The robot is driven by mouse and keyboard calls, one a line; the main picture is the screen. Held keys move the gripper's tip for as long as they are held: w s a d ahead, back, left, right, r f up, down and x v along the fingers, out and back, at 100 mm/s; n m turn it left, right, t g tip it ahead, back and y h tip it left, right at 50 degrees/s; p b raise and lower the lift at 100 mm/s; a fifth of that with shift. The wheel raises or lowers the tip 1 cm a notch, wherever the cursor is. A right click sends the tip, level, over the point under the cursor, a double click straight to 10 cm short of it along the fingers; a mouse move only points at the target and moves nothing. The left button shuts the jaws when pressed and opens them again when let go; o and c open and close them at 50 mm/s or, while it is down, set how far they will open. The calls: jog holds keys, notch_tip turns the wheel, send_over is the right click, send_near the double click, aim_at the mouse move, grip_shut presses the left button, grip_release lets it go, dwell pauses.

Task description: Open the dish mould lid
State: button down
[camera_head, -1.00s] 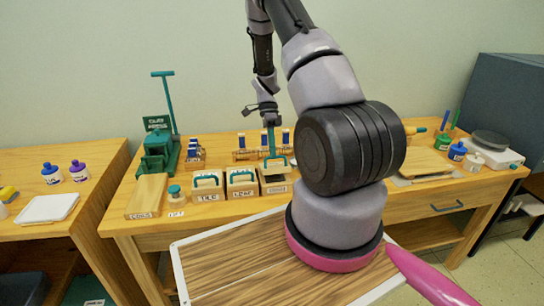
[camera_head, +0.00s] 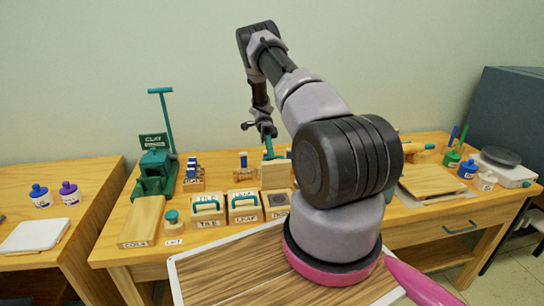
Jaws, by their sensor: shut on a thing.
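The dish mould (camera_head: 277,204) is the right-hand one of three wooden box moulds on the table. Its label is partly covered by my arm. Its top is uncovered and shows a dark grey inside. Its wooden lid (camera_head: 275,174) stands raised, roughly upright, at the back of the box. My gripper (camera_head: 267,135) is above the lid, shut on its teal handle. The exact contact is small and hard to make out.
The closed tile mould (camera_head: 207,213) and leaf mould (camera_head: 244,208) stand just left. A green clay press (camera_head: 155,170), a coils board (camera_head: 143,222) and a small jar (camera_head: 173,222) are farther left. A wooden board (camera_head: 430,181) lies right of my arm.

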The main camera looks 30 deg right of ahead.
jog(key=shift+w+d+f, duration=0.15)
jog(key=shift+w+f, duration=0.45)
jog(key=shift+w+d+f, duration=0.15)
jog(key=shift+w+f, duration=0.4)
jog(key=shift+w, duration=0.05)
jog(key=c, duration=0.9)
grip_release()
jog(key=shift+w+r, duration=0.1)
notch_tip(320, 180, up, 10)
jog(key=shift+f, duration=0.1)
